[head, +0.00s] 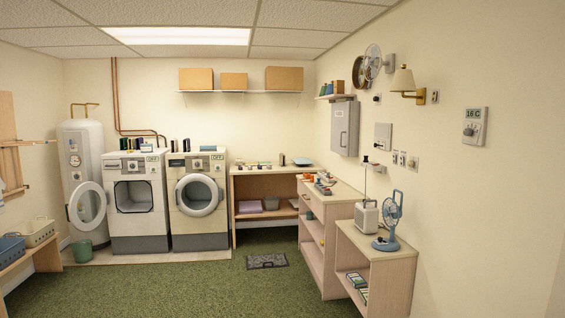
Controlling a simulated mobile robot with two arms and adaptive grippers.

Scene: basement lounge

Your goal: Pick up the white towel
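I cannot make out a white towel for certain in the head view. A small pale cloth-like shape (2,188) shows at the far left edge below the wooden wall rack, mostly cut off by the frame, and I cannot tell what it is. A pale basket (38,232) and a blue-grey basket (12,248) stand on a low wooden bench at the left; their contents are not clear. Neither of my grippers is in view.
The left washer (134,225) has its round door (87,205) swung open to the left. The right machine (199,225) stands beside it. A green bin (82,251) is on the floor. Low shelf units (377,270) line the right wall. The green carpet (180,290) is mostly clear.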

